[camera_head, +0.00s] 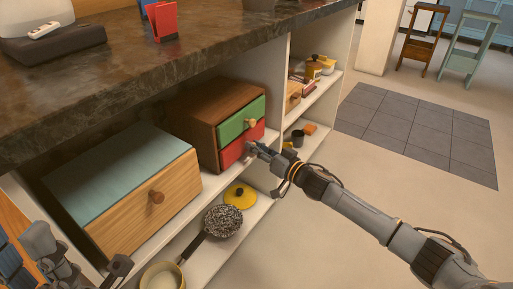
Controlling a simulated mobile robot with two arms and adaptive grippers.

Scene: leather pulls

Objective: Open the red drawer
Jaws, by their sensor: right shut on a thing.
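A small wooden cabinet (193,117) stands on the upper shelf under the counter, with a green drawer (237,124) above a red drawer (232,154). I cannot tell whether the red drawer stands slightly out. My left gripper (117,268) is at the lower left, away from the cabinet; its fingers are not clear.
A larger wooden box with a knob (130,195) stands left of the cabinet. Below are a dark speckled pan (222,220), a yellow lid (240,195) and a pale pot (162,277). A dark stone counter (180,70) overhangs the shelves. Open floor lies right.

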